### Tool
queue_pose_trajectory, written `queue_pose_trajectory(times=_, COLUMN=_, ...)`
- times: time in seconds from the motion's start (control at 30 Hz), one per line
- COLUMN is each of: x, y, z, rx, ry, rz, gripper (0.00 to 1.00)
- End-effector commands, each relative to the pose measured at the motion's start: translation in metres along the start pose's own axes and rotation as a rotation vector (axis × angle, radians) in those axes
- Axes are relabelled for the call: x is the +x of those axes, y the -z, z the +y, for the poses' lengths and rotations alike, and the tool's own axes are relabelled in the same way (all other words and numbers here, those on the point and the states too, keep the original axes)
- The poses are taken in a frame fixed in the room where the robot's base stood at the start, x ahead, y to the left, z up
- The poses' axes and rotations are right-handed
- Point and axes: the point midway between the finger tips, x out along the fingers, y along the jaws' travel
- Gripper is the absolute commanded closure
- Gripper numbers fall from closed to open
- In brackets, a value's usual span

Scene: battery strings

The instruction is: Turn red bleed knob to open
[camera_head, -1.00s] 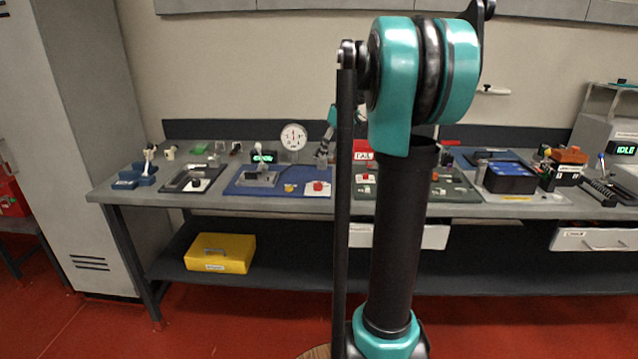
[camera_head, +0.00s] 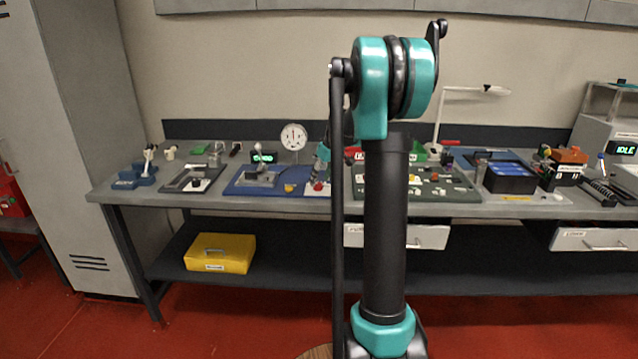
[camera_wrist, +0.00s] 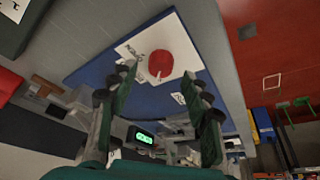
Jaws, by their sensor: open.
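The red bleed knob (camera_wrist: 160,64) is round and sits on a white plate (camera_wrist: 181,52) marked OPEN, with a small pale pointer mark at its lower edge. In the head view the knob (camera_head: 318,186) shows small on the bench, left of my arm. My gripper (camera_wrist: 161,82) is open and empty, its two fingers either side of the line to the knob; the knob appears beyond the fingertips, apart from them. In the head view my gripper (camera_head: 321,168) is close above the knob, partly hidden by my arm.
A round gauge (camera_head: 294,137) stands behind. A yellow knob (camera_head: 290,187) is just left of the red one. A green board (camera_head: 440,190) lies right.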

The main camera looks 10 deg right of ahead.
Motion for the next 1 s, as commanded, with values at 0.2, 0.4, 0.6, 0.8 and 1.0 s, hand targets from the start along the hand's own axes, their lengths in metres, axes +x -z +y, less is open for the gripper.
queue_pose_trajectory(times=0.2, x=0.022, y=0.000, z=0.000, rx=0.000, ry=0.000, rz=0.000, gripper=0.51)
queue_pose_trajectory(times=0.4, x=0.026, y=0.000, z=0.000, rx=0.000, ry=0.000, rz=0.000, gripper=0.51)
queue_pose_trajectory(times=0.6, x=0.026, y=0.000, z=0.000, rx=0.000, ry=0.000, rz=0.000, gripper=0.56)
queue_pose_trajectory(times=0.8, x=0.026, y=0.000, z=0.000, rx=0.000, ry=0.000, rz=0.000, gripper=0.81)
queue_pose_trajectory(times=1.0, x=0.026, y=0.000, z=0.000, rx=0.001, ry=0.000, rz=0.000, gripper=1.00)
